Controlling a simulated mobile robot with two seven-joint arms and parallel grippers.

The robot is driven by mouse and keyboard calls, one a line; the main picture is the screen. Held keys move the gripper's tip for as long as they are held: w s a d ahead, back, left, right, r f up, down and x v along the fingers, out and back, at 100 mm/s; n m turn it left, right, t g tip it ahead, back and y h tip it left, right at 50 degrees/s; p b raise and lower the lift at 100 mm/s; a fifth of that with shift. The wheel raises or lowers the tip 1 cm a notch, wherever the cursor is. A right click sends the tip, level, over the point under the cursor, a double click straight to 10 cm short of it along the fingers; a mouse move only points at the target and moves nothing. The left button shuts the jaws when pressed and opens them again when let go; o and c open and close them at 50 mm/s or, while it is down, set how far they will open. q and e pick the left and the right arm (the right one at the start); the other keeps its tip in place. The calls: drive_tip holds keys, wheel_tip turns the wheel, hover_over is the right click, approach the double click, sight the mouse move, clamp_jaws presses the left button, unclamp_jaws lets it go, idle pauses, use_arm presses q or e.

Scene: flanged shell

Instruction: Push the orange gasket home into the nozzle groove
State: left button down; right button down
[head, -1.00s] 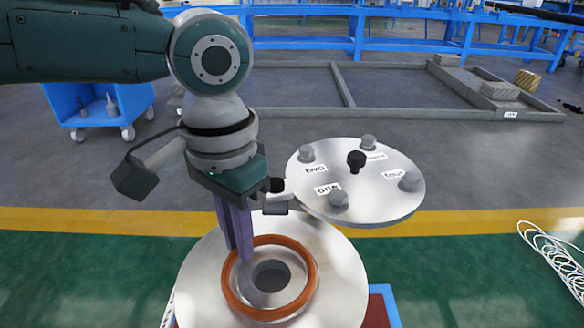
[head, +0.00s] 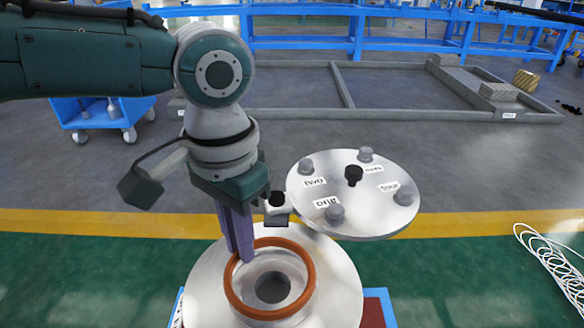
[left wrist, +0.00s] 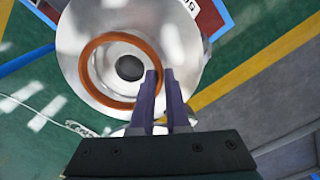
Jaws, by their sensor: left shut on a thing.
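The orange gasket (head: 312,272) is a ring over the bright metal nozzle (head: 341,285), whose dark bore (head: 272,288) shows through it. In the head view the bore sits a little low of the ring's centre. My left gripper (head: 240,258) is shut on the gasket's far left rim, its purple fingers pointing down. In the left wrist view the fingers (left wrist: 160,76) meet the edge of the gasket (left wrist: 84,75) over the nozzle (left wrist: 178,35). The groove is not clearly visible, and I cannot tell the gasket's height above it. My right gripper is out of view.
A round metal cover (head: 390,222) with a black knob, several grey bolts and labels stands out behind and right of the nozzle, close to my left gripper. A white cable coil (head: 552,262) lies on the floor at right. A blue cart (head: 100,118) stands at back left.

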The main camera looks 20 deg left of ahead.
use_arm(q)
drive_tip(key=shift+f+n+p, duration=0.15)
drive_tip(key=shift+n+p, duration=0.25)
drive_tip(key=shift+n, duration=0.1)
drive_tip(key=shift+a+f, duration=0.1)
drive_tip(key=shift+f, duration=0.1)
drive_tip(key=shift+p, duration=0.85)
idle(1.0)
drive_tip(key=shift+f+b, duration=0.95)
drive_tip(key=shift+f, duration=0.25)
drive_tip(key=c, duration=0.8)
unclamp_jaws()
drive_tip(key=shift+c, duration=0.2)
